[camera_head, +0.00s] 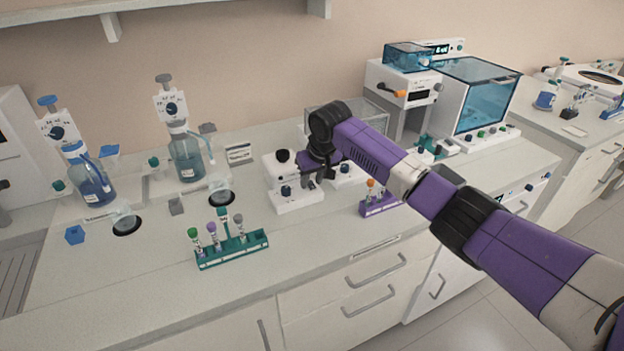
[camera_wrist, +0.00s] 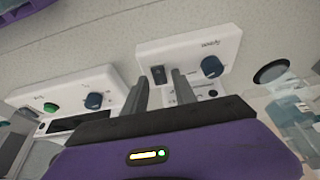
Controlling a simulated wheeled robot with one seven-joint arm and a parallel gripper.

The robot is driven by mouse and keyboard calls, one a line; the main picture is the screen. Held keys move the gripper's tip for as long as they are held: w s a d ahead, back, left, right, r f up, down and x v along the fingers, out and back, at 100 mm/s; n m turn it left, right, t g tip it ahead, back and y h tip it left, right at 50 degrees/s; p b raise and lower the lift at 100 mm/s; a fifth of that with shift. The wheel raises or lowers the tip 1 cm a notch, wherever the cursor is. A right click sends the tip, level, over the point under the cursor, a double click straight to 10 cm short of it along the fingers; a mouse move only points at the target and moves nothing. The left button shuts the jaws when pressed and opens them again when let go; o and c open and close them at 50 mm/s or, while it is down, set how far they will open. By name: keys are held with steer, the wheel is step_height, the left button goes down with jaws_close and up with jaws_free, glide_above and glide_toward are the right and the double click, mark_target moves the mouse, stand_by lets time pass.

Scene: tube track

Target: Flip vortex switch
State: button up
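The vortex mixer (camera_head: 292,198) is a small white unit with a dark round cup on top, on the bench in the head view. In the wrist view its white base (camera_wrist: 225,45) shows a dark rocker switch (camera_wrist: 158,75) and a blue knob (camera_wrist: 211,66). My gripper (camera_wrist: 161,76) has its two grey fingers apart with nothing held. The switch appears between the fingertips; I cannot tell whether they touch it. In the head view my gripper (camera_head: 318,178) is beside the mixer's right side, its fingers partly hidden.
A second white unit (camera_wrist: 70,98) with a green button and blue knob stands close by. A purple tube rack (camera_head: 378,205) and a green tube rack (camera_head: 232,250) stand in front. A round bench opening with a glass vessel (camera_head: 221,193) is to the left.

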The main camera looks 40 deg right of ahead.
jaws_close()
steer(key=shift+r, duration=0.1)
steer(key=shift+w+d+r+g+p, duration=0.15)
steer(key=shift+w+g+p, duration=0.1)
steer(key=shift+g+p, duration=0.2)
steer(key=shift+w+d+f+g+b, duration=0.2)
steer(key=shift+g+b, duration=0.2)
steer(key=shift+g, duration=0.15)
steer(key=shift+d+f+g+y+b, duration=0.1)
steer(key=shift+g+y+b, duration=0.2)
steer(key=shift+b, duration=0.55)
steer(key=shift+w+b, duration=0.15)
steer(key=shift+b, duration=0.75)
steer(key=shift+g+b, duration=0.3)
steer(key=shift+b, duration=0.1)
steer(key=shift+r, duration=0.25)
